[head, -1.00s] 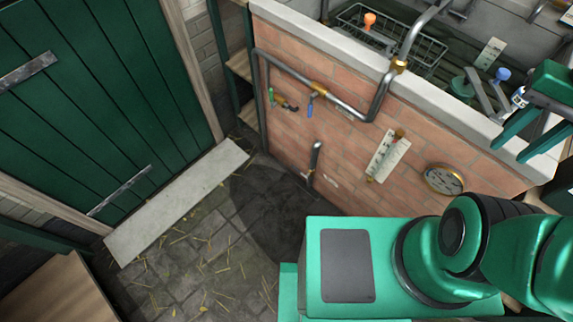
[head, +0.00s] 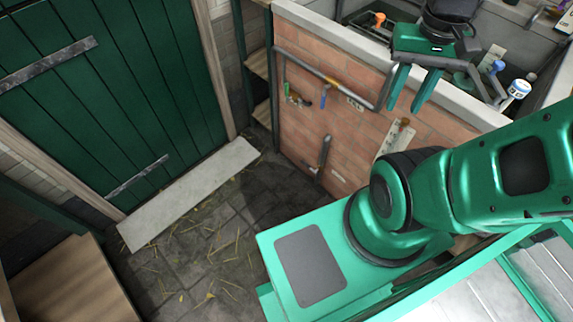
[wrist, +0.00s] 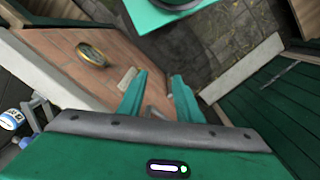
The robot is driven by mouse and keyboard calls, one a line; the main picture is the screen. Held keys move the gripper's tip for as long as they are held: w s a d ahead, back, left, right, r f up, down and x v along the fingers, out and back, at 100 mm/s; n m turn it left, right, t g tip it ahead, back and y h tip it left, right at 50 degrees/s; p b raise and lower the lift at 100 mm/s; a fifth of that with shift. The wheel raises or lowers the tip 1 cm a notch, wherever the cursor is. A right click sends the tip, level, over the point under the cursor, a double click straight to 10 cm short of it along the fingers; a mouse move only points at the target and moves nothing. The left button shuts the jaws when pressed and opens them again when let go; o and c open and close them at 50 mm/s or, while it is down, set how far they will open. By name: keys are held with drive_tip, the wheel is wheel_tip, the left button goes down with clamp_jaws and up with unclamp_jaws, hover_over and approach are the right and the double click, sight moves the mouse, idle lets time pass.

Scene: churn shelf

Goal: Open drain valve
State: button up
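Two valves show on the brick wall in the head view: a tap with a green handle (head: 287,89) at the left, and a blue lever (head: 323,98) hanging below the grey pipe (head: 320,68). Both handles point downward. No label tells which one is the drain valve. My gripper (head: 403,110) is open and empty, in front of the wall's upper edge, to the right of both valves. Its two fingers point down and stand apart. The wrist view shows the open fingers (wrist: 160,80) over the brick wall and floor; I cannot make out the valves there.
A short upright pipe (head: 325,150) stands low by the wall. A gauge plate (head: 392,140) is partly behind my arm. A sink with a wire basket and bottles lies behind the wall's pale ledge (head: 460,98). A round dial (wrist: 91,55) shows in the wrist view. Floor at left is clear.

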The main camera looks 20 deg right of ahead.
drive_tip(key=shift+w+a, duration=0.15)
drive_tip(key=shift+a, duration=0.15)
